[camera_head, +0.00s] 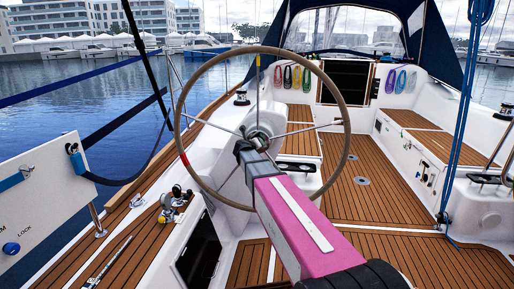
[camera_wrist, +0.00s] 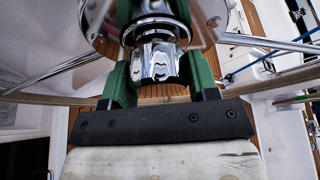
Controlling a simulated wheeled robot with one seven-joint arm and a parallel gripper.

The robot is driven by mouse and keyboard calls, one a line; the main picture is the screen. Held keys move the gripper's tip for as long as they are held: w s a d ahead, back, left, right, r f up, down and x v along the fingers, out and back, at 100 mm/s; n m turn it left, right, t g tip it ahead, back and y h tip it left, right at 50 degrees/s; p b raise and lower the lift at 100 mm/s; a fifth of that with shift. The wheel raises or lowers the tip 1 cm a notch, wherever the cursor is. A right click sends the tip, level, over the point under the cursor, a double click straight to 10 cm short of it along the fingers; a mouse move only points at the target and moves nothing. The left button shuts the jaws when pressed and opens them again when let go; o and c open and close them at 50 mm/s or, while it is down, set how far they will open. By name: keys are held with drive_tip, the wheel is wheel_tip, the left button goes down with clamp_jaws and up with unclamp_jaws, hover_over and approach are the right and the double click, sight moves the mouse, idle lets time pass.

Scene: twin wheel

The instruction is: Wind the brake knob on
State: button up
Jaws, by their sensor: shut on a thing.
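The brake knob (camera_wrist: 158,62) is a shiny chrome, fluted knob at the hub of the steering wheel. In the wrist view its end faces me, and a chrome collar lies behind it. My gripper (camera_wrist: 160,45) has one green finger on each side of the knob and is shut on it. The head view shows my gripper (camera_head: 246,150) at the wheel hub, with the knob mostly hidden behind it. The steering wheel (camera_head: 344,104) has a tan rim, metal spokes and a red mark on its left side. My pink forearm comes up from below right.
A white panel (camera_head: 40,190) marked LOCK, with a blue button (camera_head: 11,248), stands at the left. A winch (camera_head: 172,205) sits on the left side deck. Blue ropes (camera_head: 465,120) hang at the right. The teak floor (camera_head: 370,190) beyond the wheel is clear.

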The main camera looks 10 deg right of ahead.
drive_tip(key=shift+f+m+y, duration=0.1)
drive_tip(key=shift+m+y, duration=0.5)
drive_tip(key=shift+m, duration=0.3)
drive_tip(key=o, duration=0.9)
drive_tip(key=v, duration=1.1)
drive_tip(key=shift+d, duration=0.1)
